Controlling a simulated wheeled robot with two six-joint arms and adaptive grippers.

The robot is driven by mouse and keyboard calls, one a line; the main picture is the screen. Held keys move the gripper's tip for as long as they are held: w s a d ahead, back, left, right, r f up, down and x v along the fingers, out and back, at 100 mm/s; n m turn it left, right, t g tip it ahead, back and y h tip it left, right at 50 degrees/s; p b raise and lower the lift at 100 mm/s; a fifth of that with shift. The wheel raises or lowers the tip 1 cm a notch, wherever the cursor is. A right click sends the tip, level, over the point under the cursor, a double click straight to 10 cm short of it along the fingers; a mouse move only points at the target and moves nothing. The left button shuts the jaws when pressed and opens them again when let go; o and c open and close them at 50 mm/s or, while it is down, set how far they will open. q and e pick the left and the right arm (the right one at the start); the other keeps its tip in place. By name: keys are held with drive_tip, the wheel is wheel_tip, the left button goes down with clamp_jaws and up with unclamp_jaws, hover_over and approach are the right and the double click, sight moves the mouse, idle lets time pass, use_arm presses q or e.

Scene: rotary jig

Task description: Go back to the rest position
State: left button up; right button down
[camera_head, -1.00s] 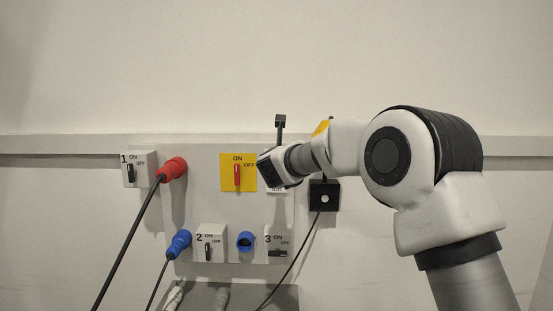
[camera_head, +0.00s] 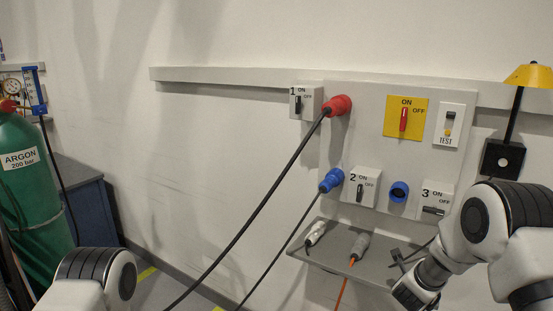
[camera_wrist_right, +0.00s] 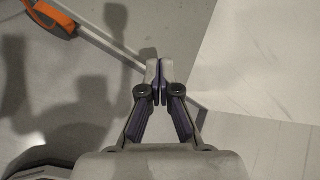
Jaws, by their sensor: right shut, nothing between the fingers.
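My right gripper (camera_wrist_right: 160,75) is shut and empty in the right wrist view, its two fingertips together. In the head view my right arm comes in at the lower right. Its gripper (camera_head: 402,258) is small there, by the right part of the grey shelf (camera_head: 338,258) under the switch panel (camera_head: 363,133). I cannot tell from the head view whether it touches the shelf. My left arm shows only as a rounded white and black link at the bottom left; its gripper is out of view.
The panel carries a red lever on a yellow plate (camera_head: 391,118), a red plug (camera_head: 338,105), a blue plug (camera_head: 331,180) and several switches. Cables hang in front. A yellow lamp (camera_head: 530,75) is at right. A green argon cylinder (camera_head: 35,205) stands at left.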

drive_tip(key=s+a+f+n+g+y+b, duration=0.1)
drive_tip(key=s+a+f+n+g, duration=0.15)
drive_tip(key=s+f+n, duration=0.65)
drive_tip(key=s+a+f+n+g+y+b, duration=0.1)
drive_tip(key=s+a+f+n+g+y, duration=0.2)
drive_tip(key=s+f, duration=1.05)
drive_tip(key=s+a+n+g+y, duration=0.1)
drive_tip(key=s+a+n, duration=0.2)
drive_tip(key=s+n, duration=0.7)
drive_tip(key=s+a+n+g+y, duration=0.1)
drive_tip(key=s+a+n+g, duration=0.1)
drive_tip(key=s+n, duration=0.8)
drive_tip(key=shift+s+a+r+n+b, duration=0.15)
drive_tip(key=shift+a+r+n+b, duration=0.2)
drive_tip(key=shift+a+n, duration=0.5)
drive_tip(key=shift+d, duration=0.1)
